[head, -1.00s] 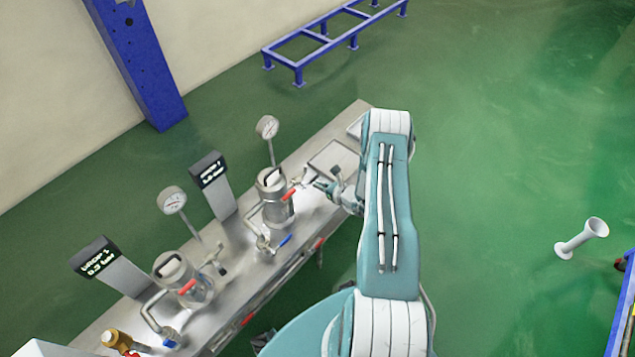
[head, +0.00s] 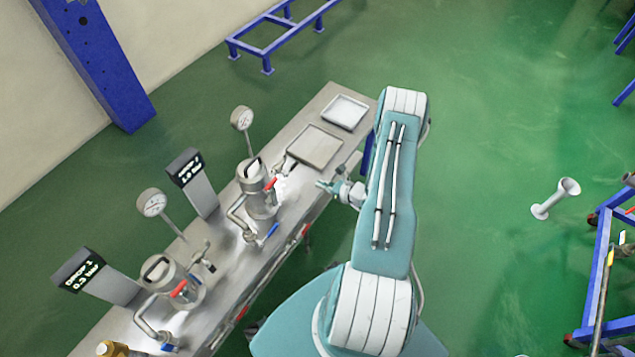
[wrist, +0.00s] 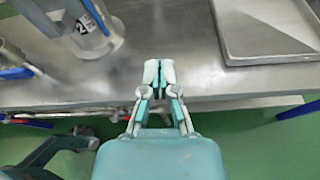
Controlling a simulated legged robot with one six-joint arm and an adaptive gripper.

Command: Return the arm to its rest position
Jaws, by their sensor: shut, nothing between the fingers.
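My arm, teal and white, reaches up the right of the head view, bent at the elbow. My gripper (head: 324,186) is shut and empty at the bench's right edge, apart from the nearest vessel. The wrist view also shows my gripper (wrist: 159,66), its fingertips together above the front edge of the steel bench (wrist: 195,75). A steel vessel (head: 260,195) with a red handle stands on the bench to the left of my gripper. Its lower part shows at the top left of the wrist view.
A second vessel (head: 170,285), gauges and display posts stand farther left on the bench. An empty tray (head: 315,148) and a smaller white tray (head: 345,112) lie at its far end. Green floor to the right is open, with a white flared post (head: 555,198) and a blue frame.

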